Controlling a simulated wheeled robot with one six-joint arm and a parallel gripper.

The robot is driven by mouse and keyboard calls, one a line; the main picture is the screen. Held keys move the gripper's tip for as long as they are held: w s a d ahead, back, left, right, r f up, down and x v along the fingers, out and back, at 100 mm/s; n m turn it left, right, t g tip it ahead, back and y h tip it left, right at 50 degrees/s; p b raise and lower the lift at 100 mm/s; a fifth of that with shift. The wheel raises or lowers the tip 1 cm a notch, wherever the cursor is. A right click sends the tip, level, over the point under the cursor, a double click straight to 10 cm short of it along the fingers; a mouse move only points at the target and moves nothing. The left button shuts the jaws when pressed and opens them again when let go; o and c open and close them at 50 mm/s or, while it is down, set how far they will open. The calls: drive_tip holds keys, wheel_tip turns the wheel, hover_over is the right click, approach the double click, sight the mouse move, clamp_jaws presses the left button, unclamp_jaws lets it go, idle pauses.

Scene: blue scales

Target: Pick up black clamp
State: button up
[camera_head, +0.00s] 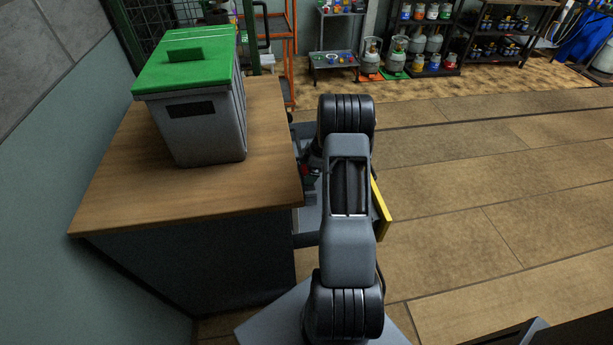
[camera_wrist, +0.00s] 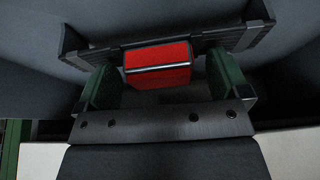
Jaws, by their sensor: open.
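In the wrist view, my gripper (camera_wrist: 162,84) is open, with its two green-padded fingers spread apart. A dark ribbed bar with raised ends, which looks like the black clamp (camera_wrist: 228,42), lies crosswise just beyond the fingertips. A red block (camera_wrist: 157,57) sits against the bar, between the fingers, and I see no finger closed on it. The underside of the bar and any contact with the fingers are hidden. In the head view, my arm hides my gripper and most of the area beneath; a small red and dark patch (camera_head: 307,172) shows left of the arm.
A wooden-topped cabinet (camera_head: 115,195) stands left of my arm, carrying a grey bin (camera_head: 212,130) with a green lid (camera_head: 187,62). A yellow-edged panel (camera_head: 381,206) sticks out right of my arm. Shelves with gas cylinders (camera_head: 398,52) stand far back.

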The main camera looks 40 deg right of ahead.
drive_tip(key=c, duration=1.1)
drive_tip(key=shift+r, duration=0.15)
drive_tip(key=shift+r, duration=0.55)
drive_tip(key=s+a, duration=0.1)
drive_tip(key=s, duration=0.3)
drive_tip(key=s+a, duration=0.1)
drive_tip(key=s, duration=0.3)
drive_tip(key=s+a, duration=0.1)
drive_tip(key=s, duration=0.3)
drive_tip(key=shift+s+a, duration=0.4)
drive_tip(key=r+p, duration=0.1)
drive_tip(key=r, duration=0.6)
drive_tip(key=r+p, duration=0.1)
drive_tip(key=r, duration=0.5)
drive_tip(key=shift+w+r, duration=0.2)
drive_tip(key=shift+r, duration=0.15)
